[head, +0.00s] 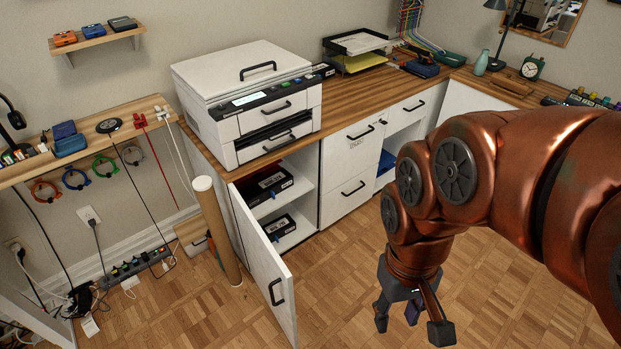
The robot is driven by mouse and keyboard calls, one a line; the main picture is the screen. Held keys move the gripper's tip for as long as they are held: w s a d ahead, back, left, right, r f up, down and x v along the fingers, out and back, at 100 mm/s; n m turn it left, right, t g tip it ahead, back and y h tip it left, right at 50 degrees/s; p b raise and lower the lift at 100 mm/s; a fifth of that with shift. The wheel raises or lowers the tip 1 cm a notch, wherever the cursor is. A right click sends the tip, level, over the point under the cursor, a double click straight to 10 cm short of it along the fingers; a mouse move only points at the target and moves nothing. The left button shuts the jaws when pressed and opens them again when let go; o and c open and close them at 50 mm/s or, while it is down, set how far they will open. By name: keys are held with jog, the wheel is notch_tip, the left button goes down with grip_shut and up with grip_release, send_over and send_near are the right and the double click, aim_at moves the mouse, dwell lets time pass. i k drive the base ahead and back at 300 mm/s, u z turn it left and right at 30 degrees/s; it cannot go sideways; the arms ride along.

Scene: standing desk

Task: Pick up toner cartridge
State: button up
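Two dark, box-like items with pale labels lie in the open cabinet under the printer. One black item (268,186) is on the upper shelf, and a smaller black item (280,228) is on the lower level. Either may be the toner cartridge; the labels are too small to read. My gripper (411,312) hangs over the floor at the lower right, pointing down. Its fingers are spread and nothing shows between them. It is well to the right of the cabinet and apart from both items.
The cabinet door (262,268) stands open toward the front left. A white printer (250,100) sits on the wooden counter (345,100) above. A tall cardboard tube (218,230) leans left of the door. The parquet floor (345,270) between cabinet and gripper is clear.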

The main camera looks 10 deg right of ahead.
aim_at(261, 191)
jog(key=z, duration=1.1)
jog(key=i, duration=3.55)
jog(key=u, duration=5.55)
